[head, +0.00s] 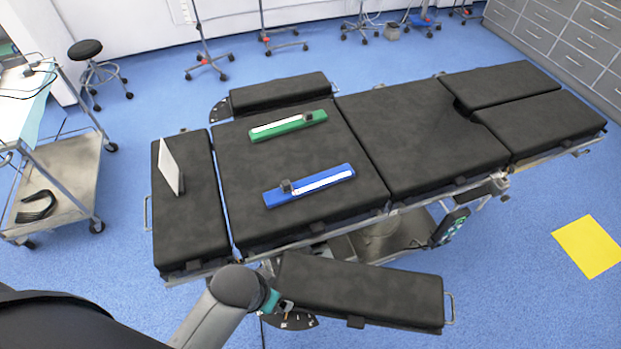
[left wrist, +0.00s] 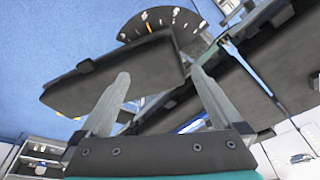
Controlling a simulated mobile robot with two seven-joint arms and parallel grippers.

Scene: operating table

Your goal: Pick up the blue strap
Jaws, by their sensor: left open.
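The blue strap (head: 330,181) lies flat on the black table section left of centre in the head view. It has a white strip along it and a small dark buckle at its left end. My left gripper (left wrist: 160,73) is open in the left wrist view, with its two grey fingers apart and nothing between them. In the head view my left arm reaches in at the bottom, near the lower arm board and apart from the strap; the fingers are hard to make out there. My right gripper is not in view.
A green strap (head: 290,127) lies behind the blue one on the operating table (head: 420,140). A white panel (head: 170,166) stands on the left section. Arm boards stick out at the back and front (head: 370,292). A metal trolley (head: 70,170) stands left.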

